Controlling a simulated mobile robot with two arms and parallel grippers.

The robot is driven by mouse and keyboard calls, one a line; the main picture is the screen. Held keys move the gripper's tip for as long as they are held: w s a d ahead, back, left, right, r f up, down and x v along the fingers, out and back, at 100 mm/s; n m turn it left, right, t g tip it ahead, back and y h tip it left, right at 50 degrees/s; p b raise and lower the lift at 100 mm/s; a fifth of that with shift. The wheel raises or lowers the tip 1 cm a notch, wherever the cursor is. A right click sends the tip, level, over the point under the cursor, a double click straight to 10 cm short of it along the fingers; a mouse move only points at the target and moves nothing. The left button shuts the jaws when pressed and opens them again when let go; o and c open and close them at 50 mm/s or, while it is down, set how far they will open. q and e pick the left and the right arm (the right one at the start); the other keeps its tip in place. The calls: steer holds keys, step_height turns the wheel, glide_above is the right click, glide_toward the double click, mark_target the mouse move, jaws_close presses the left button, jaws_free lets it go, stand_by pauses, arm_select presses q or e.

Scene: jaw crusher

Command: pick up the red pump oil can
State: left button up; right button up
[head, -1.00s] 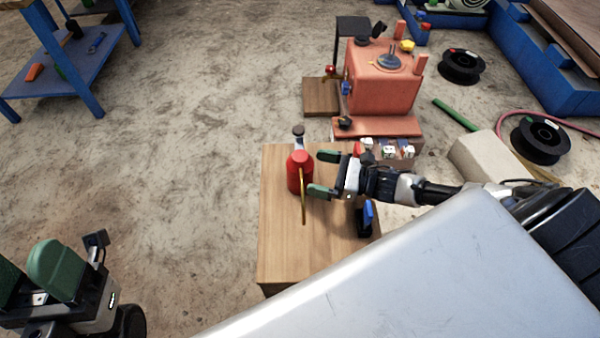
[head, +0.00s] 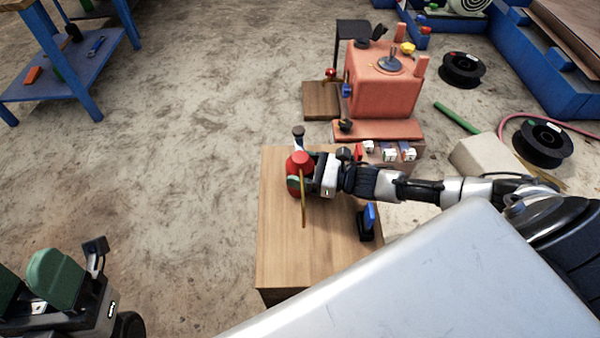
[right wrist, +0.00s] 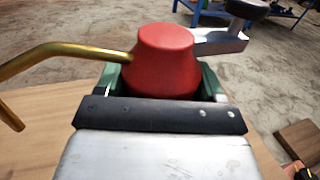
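The red pump oil can (head: 297,165) stands upright on a small wooden-topped table, its thin brass spout pointing toward the front of the table. My right gripper (head: 300,180) reaches in from the right, its green fingers on either side of the can's body. In the right wrist view the red can (right wrist: 165,55) sits between the green fingers (right wrist: 162,85); the palm hides its lower part, and I see no clear grip on it. My left gripper (head: 30,280) is open and empty at the lower left, away from the table.
The wooden table (head: 285,255) also holds a small blue-and-black item (head: 368,220) at its right. An orange machine (head: 385,90) with switches stands behind. A pale block (head: 480,158) and black spools (head: 542,140) lie to the right. A blue bench (head: 75,75) stands at the far left; the floor between is clear.

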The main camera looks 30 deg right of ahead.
steer(key=c, duration=0.4)
steer(key=shift+o, duration=0.2)
steer(key=shift+r, duration=0.15)
